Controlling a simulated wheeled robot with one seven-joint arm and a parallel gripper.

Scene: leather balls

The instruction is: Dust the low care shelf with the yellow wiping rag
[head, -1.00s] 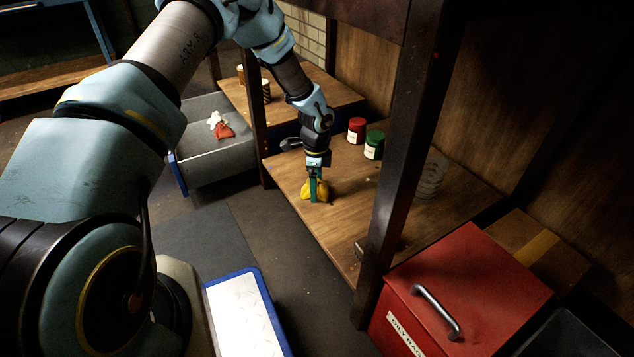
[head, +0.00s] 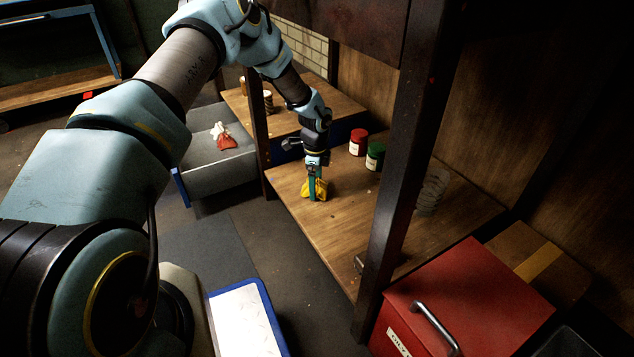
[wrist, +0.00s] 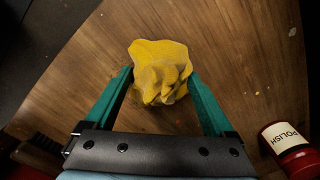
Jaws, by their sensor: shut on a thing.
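The yellow wiping rag (head: 321,188) is bunched between the fingers of my gripper (head: 315,190), down at the wooden surface of the low care shelf (head: 345,245). The wrist view shows the yellow rag (wrist: 160,72) crumpled between the two green fingers, which are shut on it. Small yellowish specks lie on the shelf board to the right of the rag in the wrist view. I cannot tell how firmly the rag presses on the board.
A red tin (head: 358,142) and a green tin (head: 375,156) stand behind the rag. A wire coil (head: 432,190) sits farther right. A dark post (head: 390,190) rises at the shelf's front. A grey bin (head: 215,165) holds red and white cloths. A red lidded box (head: 470,295) stands at right.

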